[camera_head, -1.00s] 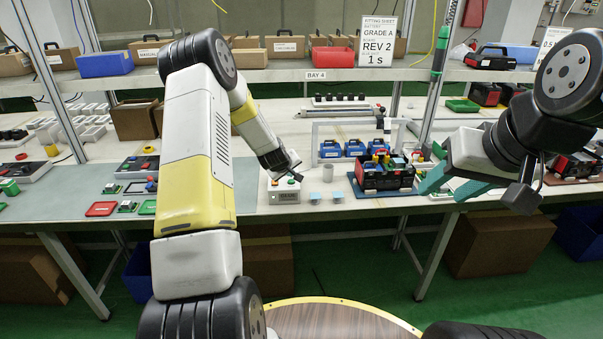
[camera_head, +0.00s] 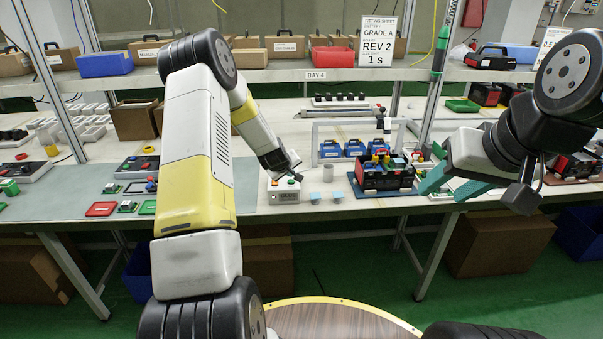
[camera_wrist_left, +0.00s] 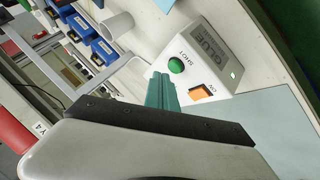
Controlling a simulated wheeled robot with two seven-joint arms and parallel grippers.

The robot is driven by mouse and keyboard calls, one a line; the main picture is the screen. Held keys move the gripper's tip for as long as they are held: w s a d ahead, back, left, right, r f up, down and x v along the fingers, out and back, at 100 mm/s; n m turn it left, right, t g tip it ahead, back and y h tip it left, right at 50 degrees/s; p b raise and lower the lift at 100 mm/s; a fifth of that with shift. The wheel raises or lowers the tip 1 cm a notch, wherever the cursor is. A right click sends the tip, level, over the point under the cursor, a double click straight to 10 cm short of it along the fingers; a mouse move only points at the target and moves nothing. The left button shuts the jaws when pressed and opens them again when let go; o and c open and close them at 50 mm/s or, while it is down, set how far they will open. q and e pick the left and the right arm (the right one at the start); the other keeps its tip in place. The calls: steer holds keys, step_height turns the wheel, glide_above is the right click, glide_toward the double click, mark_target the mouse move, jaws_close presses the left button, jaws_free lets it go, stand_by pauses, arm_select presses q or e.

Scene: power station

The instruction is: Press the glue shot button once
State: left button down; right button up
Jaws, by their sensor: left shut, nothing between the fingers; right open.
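The glue box (camera_head: 284,195) is a white unit on the bench's front edge, below the end of my left arm. In the left wrist view it shows a dark GLUE panel (camera_wrist_left: 210,45), a round green button (camera_wrist_left: 176,65) marked SHOT, an orange switch (camera_wrist_left: 201,93) marked ON and a lit green lamp (camera_wrist_left: 232,74). My left gripper (camera_wrist_left: 160,82) is shut and empty, its teal fingers close beside the green button. I cannot tell whether they touch it. My right gripper (camera_head: 440,192) is open and empty, right of the battery unit.
A black battery unit (camera_head: 384,175) stands on a blue mat right of the glue box. A white cup (camera_head: 327,174) and two light-blue pieces (camera_head: 326,196) lie between. Blue packs (camera_head: 355,148) stand behind under a white frame. A grey mat (camera_head: 225,195) lies left.

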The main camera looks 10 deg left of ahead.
mark_target(290, 182)
arm_select(q)
steer(key=shift+f, duration=0.15)
stand_by(0.4)
steer(key=shift+f, duration=0.25)
steer(key=shift+f, duration=0.4)
stand_by(0.8)
steer(key=shift+r, duration=0.8)
steer(key=shift+r, duration=2.5)
